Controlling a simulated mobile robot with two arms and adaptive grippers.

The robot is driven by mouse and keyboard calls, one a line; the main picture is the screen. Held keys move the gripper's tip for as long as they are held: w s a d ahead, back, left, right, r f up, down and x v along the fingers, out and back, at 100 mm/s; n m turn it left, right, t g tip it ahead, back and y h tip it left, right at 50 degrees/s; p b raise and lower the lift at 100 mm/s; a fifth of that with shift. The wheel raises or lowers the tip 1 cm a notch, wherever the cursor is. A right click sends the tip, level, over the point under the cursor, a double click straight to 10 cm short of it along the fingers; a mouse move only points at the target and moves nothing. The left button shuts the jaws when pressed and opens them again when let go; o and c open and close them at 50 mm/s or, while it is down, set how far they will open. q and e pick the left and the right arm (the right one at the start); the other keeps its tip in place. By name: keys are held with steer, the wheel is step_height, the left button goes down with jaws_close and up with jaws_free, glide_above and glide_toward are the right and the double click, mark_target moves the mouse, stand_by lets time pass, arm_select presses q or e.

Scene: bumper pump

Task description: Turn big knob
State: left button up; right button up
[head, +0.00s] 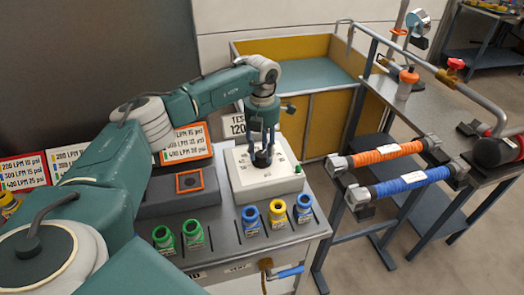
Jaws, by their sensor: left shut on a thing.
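The big knob (262,159) is black and sits on top of a white dial box (266,184) with printed marks around it. My left gripper (263,150) reaches down from above and is shut on the knob, its fingers on either side. The fingers hide part of the knob, so its pointing direction cannot be told. A small green button (298,169) is on the box's right side. My right gripper is not in view.
Green fittings (193,234), blue and yellow fittings (277,213) stand along the bench's front. A grey block (180,200) is left of the box. Orange (388,152) and blue hoses (400,184) hang at right. A yellow bin (300,115) stands behind.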

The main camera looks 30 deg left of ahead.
mark_target(262, 153)
arm_select(q)
steer(key=shift+w+r, duration=0.1)
steer(key=o, duration=1.1)
steer(key=shift+o, duration=0.2)
step_height(262, 153, up, 12)
